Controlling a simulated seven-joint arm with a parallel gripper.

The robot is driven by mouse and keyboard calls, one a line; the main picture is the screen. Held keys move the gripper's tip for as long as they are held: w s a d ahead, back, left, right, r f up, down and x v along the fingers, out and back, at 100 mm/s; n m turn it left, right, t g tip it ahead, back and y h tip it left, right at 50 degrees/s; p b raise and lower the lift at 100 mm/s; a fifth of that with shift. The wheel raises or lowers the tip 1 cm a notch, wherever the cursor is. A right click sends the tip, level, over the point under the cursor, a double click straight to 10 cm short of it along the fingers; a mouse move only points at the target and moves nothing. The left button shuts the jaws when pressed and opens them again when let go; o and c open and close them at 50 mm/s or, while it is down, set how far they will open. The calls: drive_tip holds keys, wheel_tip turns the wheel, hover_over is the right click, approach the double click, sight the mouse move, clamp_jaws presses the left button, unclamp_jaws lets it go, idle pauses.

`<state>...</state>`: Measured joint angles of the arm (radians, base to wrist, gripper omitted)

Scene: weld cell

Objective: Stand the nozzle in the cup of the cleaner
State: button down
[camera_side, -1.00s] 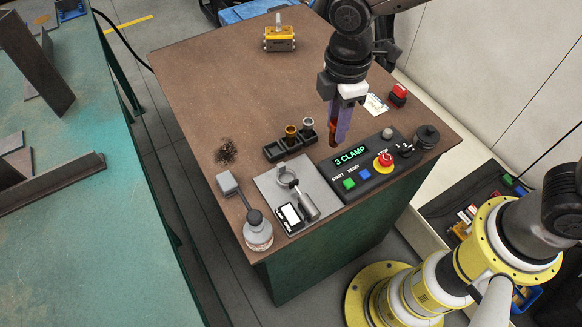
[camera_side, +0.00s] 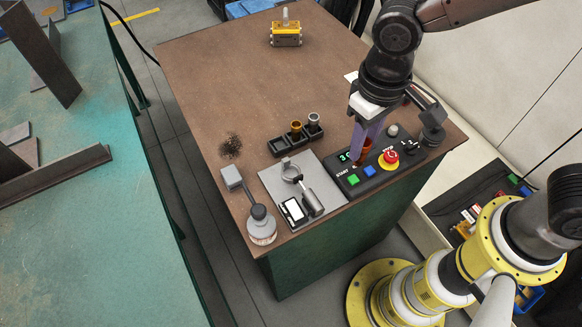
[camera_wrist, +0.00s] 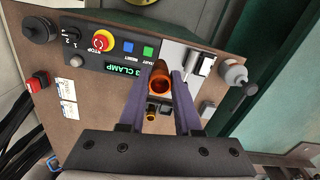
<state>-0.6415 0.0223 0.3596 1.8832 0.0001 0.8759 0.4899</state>
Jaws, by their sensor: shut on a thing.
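My gripper (camera_side: 360,150) has two purple fingers closed on a copper-coloured nozzle (camera_wrist: 160,83), seen from its open end in the wrist view. In the side view the nozzle (camera_side: 366,146) shows between the fingers, in front of the control panel (camera_side: 375,176). In the wrist view my fingers partly hide the plate (camera_wrist: 172,50).
A black rack (camera_side: 279,146) behind the plate holds a copper nozzle (camera_side: 296,129) and a grey one (camera_side: 313,119). A black box with a white face (camera_side: 293,211) and a grey-lidded bottle (camera_side: 262,226) stand at the front. A yellow block (camera_side: 286,35) sits far back.

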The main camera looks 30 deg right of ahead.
drive_tip(key=w+a+f, duration=0.2)
drive_tip(key=w+f, duration=0.1)
drive_tip(key=w+a+f, duration=0.3)
drive_tip(key=w, duration=0.1)
drive_tip(key=w+a+f, duration=0.2)
drive_tip(key=w+f, duration=0.1)
drive_tip(key=shift+w+a, duration=0.15)
drive_tip(key=shift+a, duration=0.25)
drive_tip(key=shift+w+a+f, duration=0.1)
drive_tip(key=shift+f, duration=0.85)
drive_tip(key=shift+w+a+f, duration=0.1)
drive_tip(key=shift+f, duration=0.85)
drive_tip(key=shift+f, duration=0.15)
drive_tip(key=c, duration=0.6)
unclamp_jaws()
wheel_tip(320, 180, up, 12)
drive_tip(key=shift+r, duration=0.2)
